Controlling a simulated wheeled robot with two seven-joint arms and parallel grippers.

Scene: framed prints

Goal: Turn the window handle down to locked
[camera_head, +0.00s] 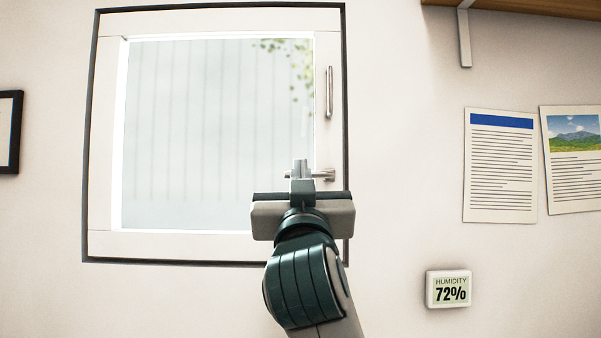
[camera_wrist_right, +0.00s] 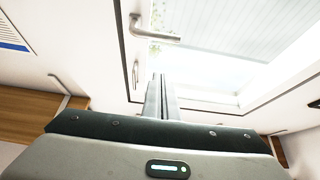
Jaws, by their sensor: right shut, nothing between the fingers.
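The window handle (camera_head: 324,174) is a silver lever on the right side of the white window sash (camera_head: 328,135). It lies about level, pointing left toward the glass, and its left part is hidden behind my right gripper in the head view. In the right wrist view, which is turned over, the handle (camera_wrist_right: 156,36) shows with its lever pointing right. My right gripper (camera_head: 299,166) is shut and empty in front of the lever. In the right wrist view its fingertips (camera_wrist_right: 158,78) appear apart from the lever. My left gripper is not in view.
A vertical silver pull bar (camera_head: 329,93) is on the sash above the handle. Two paper sheets (camera_head: 499,170) (camera_head: 574,160) and a humidity display (camera_head: 448,289) are on the wall at right. A wooden shelf (camera_head: 540,7) is at top right. A dark picture frame (camera_head: 17,130) hangs at left.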

